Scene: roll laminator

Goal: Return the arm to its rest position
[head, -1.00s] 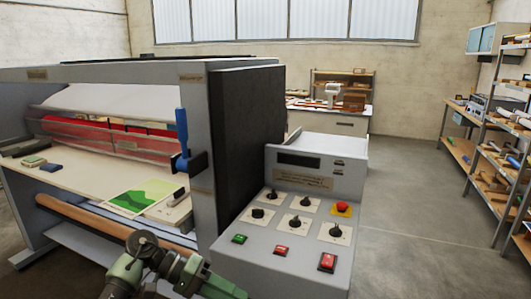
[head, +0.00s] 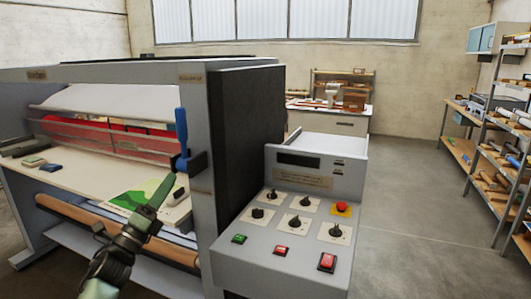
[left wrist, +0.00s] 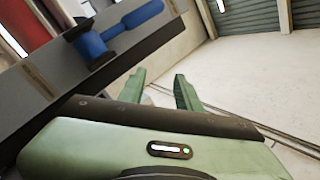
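My left arm comes in at the bottom left of the head view. Its green left gripper (head: 162,190) points up and away, in front of the laminator's feed table (head: 85,184), and overlaps the green printed sheet (head: 130,196) in the picture. In the left wrist view the two fingers of the left gripper (left wrist: 158,90) are apart with nothing between them. The blue lever (head: 182,135) on the laminator (head: 200,85) stands upright; it also shows in the wrist view (left wrist: 105,40), left of the fingers and apart from them. My right gripper is not in view.
The control panel (head: 290,225) with knobs and buttons stands to the right of the arm. A brown roller (head: 75,209) runs along the laminator's front. Shelves (head: 490,150) line the right wall. The floor (head: 410,210) right of the panel is clear.

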